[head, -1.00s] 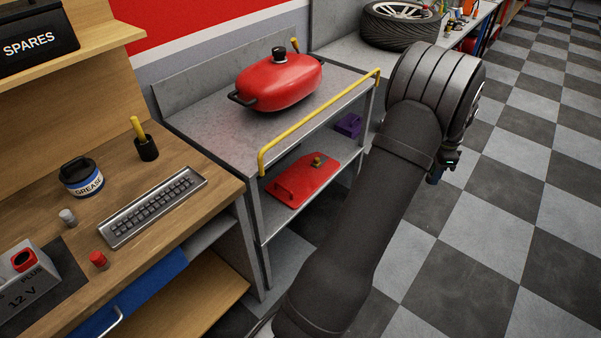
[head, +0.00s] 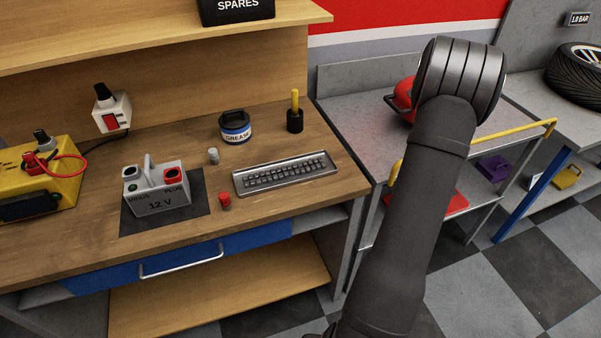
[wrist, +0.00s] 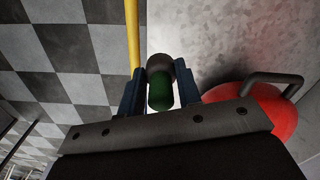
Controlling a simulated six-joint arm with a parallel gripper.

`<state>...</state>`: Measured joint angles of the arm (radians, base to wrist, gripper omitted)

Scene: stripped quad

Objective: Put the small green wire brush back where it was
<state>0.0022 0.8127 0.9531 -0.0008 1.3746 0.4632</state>
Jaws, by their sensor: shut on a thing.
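In the wrist view, my gripper (wrist: 159,98) is shut on the small green wire brush (wrist: 160,92). Its rounded green part shows between the two blue fingers, with a grey-brown part beyond it. In that view it appears over the grey metal cart top, close to the yellow rail and left of a red pot. In the head view my arm hides the gripper and the brush. The frames do not mark the place where the brush was.
The metal cart (head: 345,95) has a yellow rail (head: 510,131) along its front and a red pot (head: 402,97) on top, partly behind my arm. Left, the wooden bench (head: 80,245) holds a battery (head: 157,192), grease tub (head: 235,128), black cup (head: 294,121) and metal tray (head: 285,174).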

